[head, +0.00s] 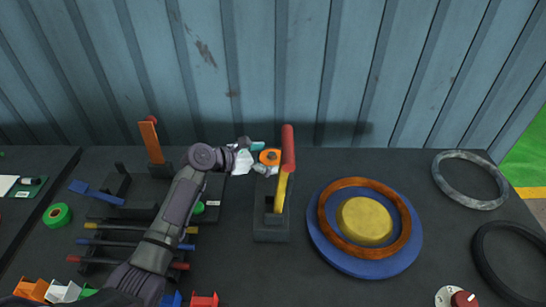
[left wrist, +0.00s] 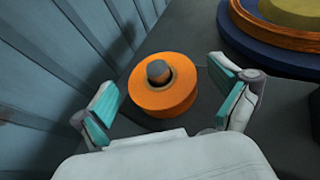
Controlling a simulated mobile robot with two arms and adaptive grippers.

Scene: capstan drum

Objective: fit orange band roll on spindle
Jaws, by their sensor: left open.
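The orange band roll (left wrist: 150,98) is around a short grey spindle (left wrist: 158,71), whose rounded tip shows in the roll's hole in the left wrist view. I cannot tell how far down the roll sits. In the head view the roll (head: 270,156) is just left of a red-topped lever (head: 288,150). My left gripper (head: 259,158) is open, with its teal-padded fingers spread on both sides of the roll. In the left wrist view gaps show between both fingers and the roll. My right gripper is not in view.
A blue disc (head: 318,244) with an orange ring (head: 405,225) and yellow centre (head: 365,221) lies right of the lever's grey base (head: 270,233). Grey (head: 465,201) and black (head: 480,262) rings lie farther right. A green roll (head: 57,215) lies left. A corrugated wall (head: 300,70) stands behind.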

